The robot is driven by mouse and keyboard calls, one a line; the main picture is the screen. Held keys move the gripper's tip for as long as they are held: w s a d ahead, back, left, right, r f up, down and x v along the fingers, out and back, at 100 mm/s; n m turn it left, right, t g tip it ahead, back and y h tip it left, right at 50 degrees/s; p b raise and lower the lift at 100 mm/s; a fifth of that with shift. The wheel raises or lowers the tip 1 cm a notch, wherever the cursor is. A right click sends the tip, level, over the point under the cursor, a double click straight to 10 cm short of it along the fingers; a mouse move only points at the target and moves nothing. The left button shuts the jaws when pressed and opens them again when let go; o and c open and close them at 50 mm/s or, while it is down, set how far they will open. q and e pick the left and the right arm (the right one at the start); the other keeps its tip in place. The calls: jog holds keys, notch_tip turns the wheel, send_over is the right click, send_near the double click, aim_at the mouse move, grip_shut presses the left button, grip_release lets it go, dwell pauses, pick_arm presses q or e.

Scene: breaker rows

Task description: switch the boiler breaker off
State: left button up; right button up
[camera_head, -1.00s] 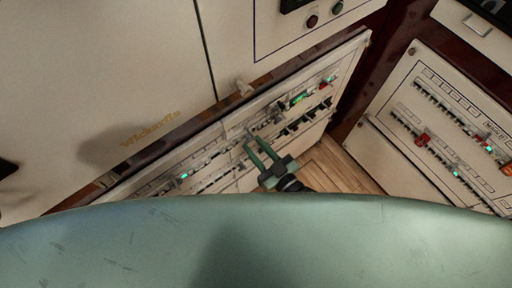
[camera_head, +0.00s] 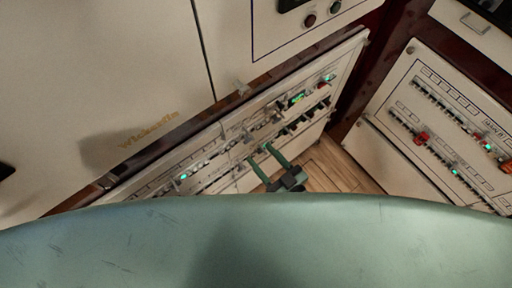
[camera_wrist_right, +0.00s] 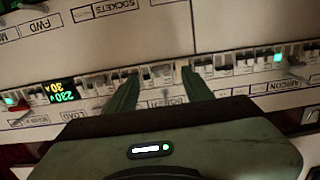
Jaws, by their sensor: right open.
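My right gripper (camera_head: 260,154) is open, with two green fingers at the front of the white breaker panel (camera_head: 232,160). In the right wrist view its fingers (camera_wrist_right: 158,76) stand apart at a row of small grey and white breakers, with nothing held between them. An upside-down label (camera_wrist_right: 168,103), partly hidden by the fingers and seeming to read boiler, lies between them. The breaker switch (camera_wrist_right: 158,73) above this label in the picture sits between the fingertips. Its lever position is too small to tell. My left gripper is not in view.
A green lit display (camera_wrist_right: 61,91) and labels for load and aircon lie along the row. A second breaker panel (camera_head: 437,130) with red switches stands at the right. Wooden floor (camera_head: 333,168) shows between the panels. My pale green body covers the bottom.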

jog(key=shift+v, duration=1.85)
